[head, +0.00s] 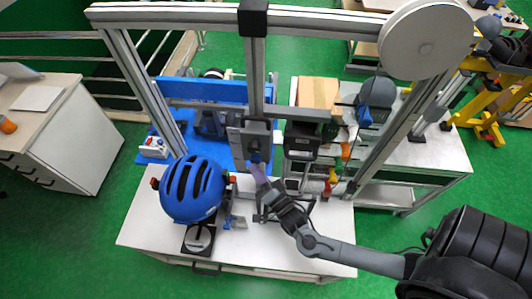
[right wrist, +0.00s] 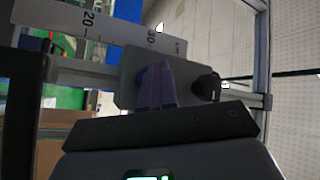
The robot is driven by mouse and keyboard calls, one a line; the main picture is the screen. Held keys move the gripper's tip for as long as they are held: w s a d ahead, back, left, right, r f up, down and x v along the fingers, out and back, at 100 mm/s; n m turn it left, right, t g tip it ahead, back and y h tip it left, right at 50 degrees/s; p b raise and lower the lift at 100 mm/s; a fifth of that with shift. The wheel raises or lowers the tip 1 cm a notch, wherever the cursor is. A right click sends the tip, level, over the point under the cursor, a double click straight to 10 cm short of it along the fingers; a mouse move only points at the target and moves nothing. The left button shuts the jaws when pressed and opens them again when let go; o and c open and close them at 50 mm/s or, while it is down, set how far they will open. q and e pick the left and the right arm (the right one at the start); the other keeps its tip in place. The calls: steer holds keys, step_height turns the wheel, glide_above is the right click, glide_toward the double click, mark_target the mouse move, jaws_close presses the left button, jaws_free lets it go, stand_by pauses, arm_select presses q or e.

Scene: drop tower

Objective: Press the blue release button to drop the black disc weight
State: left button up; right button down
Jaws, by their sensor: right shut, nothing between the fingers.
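The blue release button (head: 254,157) shows in the head view at the lower end of the tower's central upright, just beyond my right fingertips. In the right wrist view the blue button (right wrist: 141,78) is partly hidden behind the fingers, against a grey plate. My right gripper (head: 258,173) is shut and empty, its purple fingers pointing at the button; whether they touch it I cannot tell. The gripper also fills the middle of the right wrist view (right wrist: 157,88). I cannot clearly make out the black disc weight. My left gripper is not in view.
A blue helmet (head: 192,188) sits on the white table (head: 145,222) left of my right gripper. The grey tower frame (head: 150,95) surrounds the work area. A ruler (right wrist: 110,32) marked 20 and 30 is near the fingers. A cardboard box (head: 317,92) stands behind.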

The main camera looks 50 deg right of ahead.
steer(key=shift+w+d, duration=0.25)
steer(key=shift+d, duration=0.15)
stand_by(0.5)
steer(key=shift+s+a, duration=0.1)
steer(key=shift+a, duration=0.05)
steer(key=shift+s+a, duration=0.4)
steer(key=shift+a, duration=0.25)
steer(key=shift+s+a+p, duration=0.3)
steer(key=shift+s+a, duration=0.6)
steer(key=shift+a, duration=0.3)
steer(key=shift+s+a+p, duration=0.3)
steer(key=shift+s+a, duration=0.55)
steer(key=shift+a, duration=0.3)
